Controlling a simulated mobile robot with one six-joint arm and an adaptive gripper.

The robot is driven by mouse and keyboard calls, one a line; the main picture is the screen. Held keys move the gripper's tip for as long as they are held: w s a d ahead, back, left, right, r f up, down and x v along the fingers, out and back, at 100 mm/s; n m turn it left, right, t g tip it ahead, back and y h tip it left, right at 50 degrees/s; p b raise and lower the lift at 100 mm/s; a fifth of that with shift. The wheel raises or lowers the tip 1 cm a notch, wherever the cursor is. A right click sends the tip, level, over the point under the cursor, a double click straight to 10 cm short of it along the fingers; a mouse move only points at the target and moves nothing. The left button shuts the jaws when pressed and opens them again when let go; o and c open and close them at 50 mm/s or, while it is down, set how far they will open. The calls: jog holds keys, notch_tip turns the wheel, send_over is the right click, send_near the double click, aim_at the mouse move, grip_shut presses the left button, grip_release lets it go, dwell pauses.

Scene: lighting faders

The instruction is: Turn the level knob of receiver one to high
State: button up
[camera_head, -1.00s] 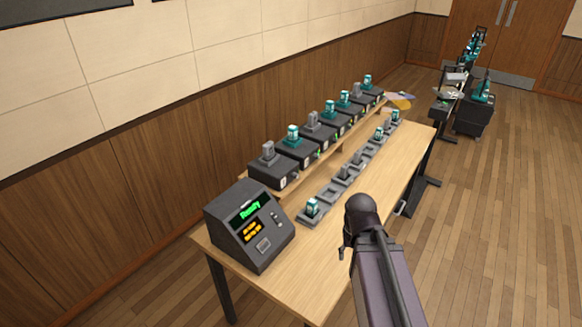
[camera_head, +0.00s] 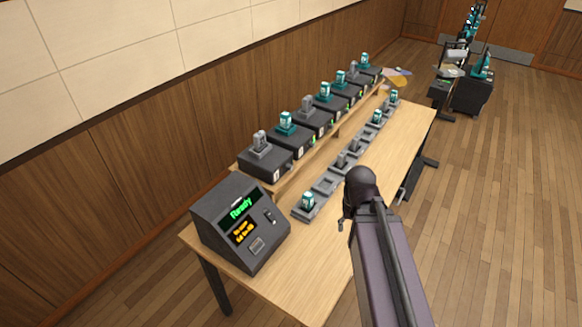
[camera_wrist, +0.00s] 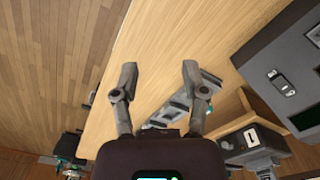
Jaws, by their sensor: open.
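Receiver one looks to be the nearest black box (camera_head: 265,160) in the row on the raised shelf, with a white number label on its front and a grey piece on top. Its level knob is too small to make out clearly. A labelled black box (camera_wrist: 238,145), apparently the same one, shows at the lower right of the wrist view. My gripper (camera_wrist: 159,72) is open and empty above the wooden tabletop, apart from the boxes. In the head view my arm hides most of it.
A dark console (camera_head: 240,222) reading "Ready" stands at the table's near end; it also shows in the wrist view (camera_wrist: 290,80). A row of grey trays (camera_head: 328,182), some holding teal-topped pieces, lies before the shelf. The right side of the tabletop (camera_head: 400,140) is clear.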

jog(key=shift+o, duration=0.6)
jog(key=n+t+y+b, duration=0.8)
jog(key=n+y+b, duration=0.3)
send_near(292, 167)
jog(key=v, duration=0.4)
jog(key=shift+w+d, duration=0.2)
jog(key=shift+g, duration=0.3)
jog(key=b+x, duration=0.4)
jog(key=x, duration=1)
jog(key=shift+r+b, duration=0.15)
jog(key=shift+b, duration=0.25)
grip_shut()
